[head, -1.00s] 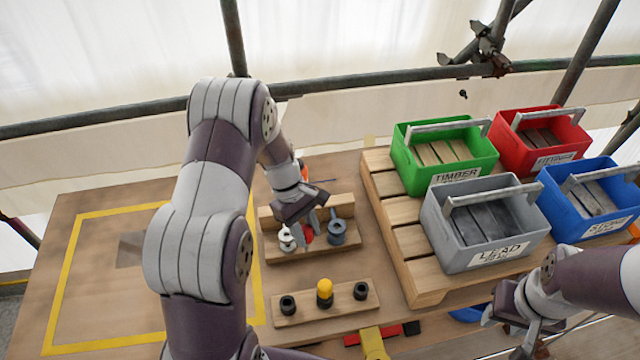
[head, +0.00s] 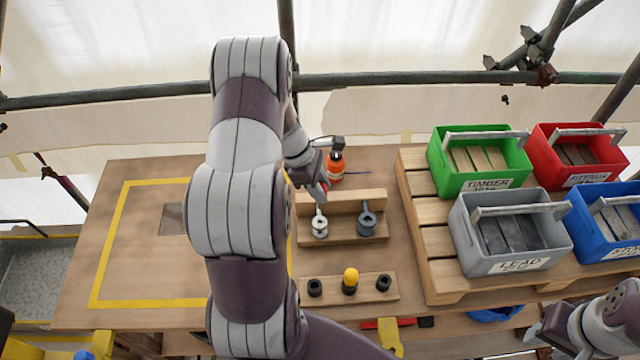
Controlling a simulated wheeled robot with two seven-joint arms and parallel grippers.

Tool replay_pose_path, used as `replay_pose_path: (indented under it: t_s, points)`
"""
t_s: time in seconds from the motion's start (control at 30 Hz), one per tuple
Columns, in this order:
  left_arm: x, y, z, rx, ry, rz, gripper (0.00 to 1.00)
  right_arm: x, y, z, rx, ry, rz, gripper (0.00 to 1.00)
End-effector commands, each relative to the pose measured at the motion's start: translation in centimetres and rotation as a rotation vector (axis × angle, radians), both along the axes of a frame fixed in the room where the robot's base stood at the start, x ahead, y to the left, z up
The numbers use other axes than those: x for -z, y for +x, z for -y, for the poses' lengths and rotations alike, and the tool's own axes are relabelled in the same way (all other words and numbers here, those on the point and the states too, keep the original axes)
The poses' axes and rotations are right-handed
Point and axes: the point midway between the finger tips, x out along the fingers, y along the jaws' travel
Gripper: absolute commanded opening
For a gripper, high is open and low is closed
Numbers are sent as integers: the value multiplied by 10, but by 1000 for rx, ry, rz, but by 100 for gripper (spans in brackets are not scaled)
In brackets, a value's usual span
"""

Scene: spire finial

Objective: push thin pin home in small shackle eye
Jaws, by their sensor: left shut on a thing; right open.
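A wooden stand (head: 342,241) holds a small silver-white shackle piece (head: 320,227) on the left and a blue-grey one (head: 367,222) on the right. Each has an upright stem. My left gripper (head: 320,190) is above and slightly behind the silver piece, apart from the stand's base. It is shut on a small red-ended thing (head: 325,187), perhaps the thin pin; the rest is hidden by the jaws. I cannot make out the eye or whether any pin sits in it. My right gripper (head: 533,336) is open at the lower right, away from the stand.
An orange bottle (head: 335,166) stands behind the stand. A front rack (head: 326,292) holds black pieces and a yellow-topped one. Green (head: 480,160), red (head: 578,157), grey (head: 510,235) and blue (head: 606,222) crates sit on a pallet at right. The yellow-outlined area (head: 140,250) is mostly clear.

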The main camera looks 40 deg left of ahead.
Motion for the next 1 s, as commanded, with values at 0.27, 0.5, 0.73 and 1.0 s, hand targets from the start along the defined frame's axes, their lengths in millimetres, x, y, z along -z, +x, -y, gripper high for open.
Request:
replay_pose_path:
  t_s: [0.27, 0.5, 0.73, 1.0]
  points:
    - [39, 0, 0, -1, -1, -1, 3, 29, 0, 0, 0, 0, -1, 43]
    - [53, 0, 0, 0, 0, 0, 3, 39, 0, 0, 0, 0, -1, 43]
    - [52, 0, 0, 1, 0, 0, 3, 38, 0, 0, 0, 0, -1, 43]
    - [52, 0, 0, 0, 0, -1, 3, 37, 0, 0, 0, 0, 0, 43]
